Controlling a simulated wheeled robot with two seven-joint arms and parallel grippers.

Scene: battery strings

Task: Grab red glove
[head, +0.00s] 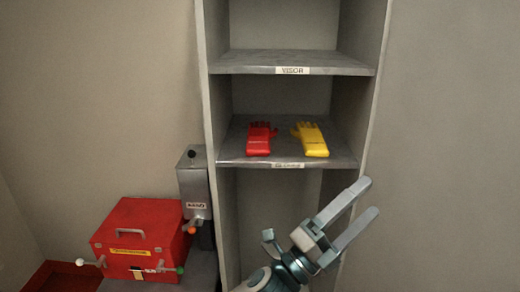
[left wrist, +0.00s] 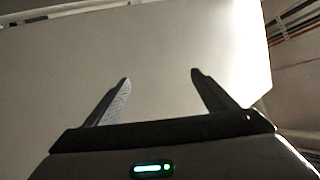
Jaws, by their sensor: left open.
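A red glove (head: 259,139) lies on the middle shelf (head: 232,150) of an open grey cabinet in the head view. A yellow glove (head: 311,139) lies to its right on the same shelf, with a gap between them. My left gripper (head: 364,199) is in front of the cabinet, below and to the right of the gloves. Its two fingers are spread and empty, pointing up and right, away from the red glove. In the left wrist view, the open fingers (left wrist: 160,78) show against a plain pale surface, with no glove in view. My right gripper is not in view.
An upper shelf (head: 293,60) labelled VISOR sits above the gloves. The cabinet's side walls (head: 372,85) bound the shelf space left and right. A red box (head: 135,228) and a grey box (head: 193,185) with a lever stand to the left of the cabinet.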

